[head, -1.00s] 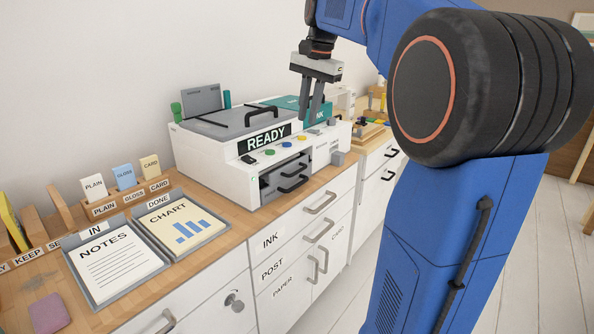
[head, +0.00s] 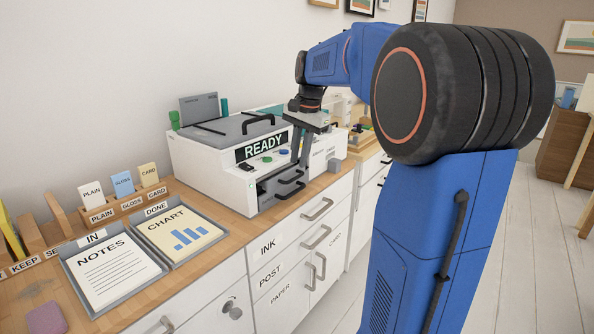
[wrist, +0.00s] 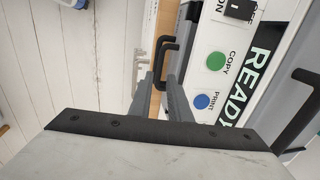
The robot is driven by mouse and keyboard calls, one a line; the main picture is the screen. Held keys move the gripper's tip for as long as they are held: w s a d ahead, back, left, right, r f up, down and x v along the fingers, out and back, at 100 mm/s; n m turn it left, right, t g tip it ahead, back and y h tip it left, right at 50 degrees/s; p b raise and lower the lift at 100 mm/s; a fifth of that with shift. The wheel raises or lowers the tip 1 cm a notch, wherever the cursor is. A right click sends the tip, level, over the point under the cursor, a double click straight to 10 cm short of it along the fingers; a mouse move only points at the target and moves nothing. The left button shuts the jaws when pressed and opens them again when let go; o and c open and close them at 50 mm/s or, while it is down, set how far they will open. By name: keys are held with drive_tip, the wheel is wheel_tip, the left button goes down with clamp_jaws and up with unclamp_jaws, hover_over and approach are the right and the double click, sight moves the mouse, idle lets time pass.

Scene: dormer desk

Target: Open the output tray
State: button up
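The white printer (head: 207,165) stands on the wooden counter with its READY display facing me. The trays look pushed in. My gripper (head: 301,162) points down in front of the printer's front panel, just above the handles, and partly hides it.
The green COPY button (wrist: 216,62) and blue PRINT button (wrist: 202,101) are close beside the fingers. The lid's black handle (head: 258,120) stands up on top. NOTES and CHART trays (head: 170,262) lie left. Open floor (head: 535,240) is at the right.

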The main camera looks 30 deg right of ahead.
sight(297, 178)
drive_tip(key=shift+w+a+f, duration=0.1)
drive_tip(key=shift+w+f, duration=0.15)
drive_tip(key=shift+f, duration=1)
drive_tip(key=shift+w+a+f, duration=0.1)
drive_tip(key=shift+w+f, duration=0.1)
drive_tip(key=shift+f, duration=1)
drive_tip(key=shift+c, duration=0.3)
clamp_jaws()
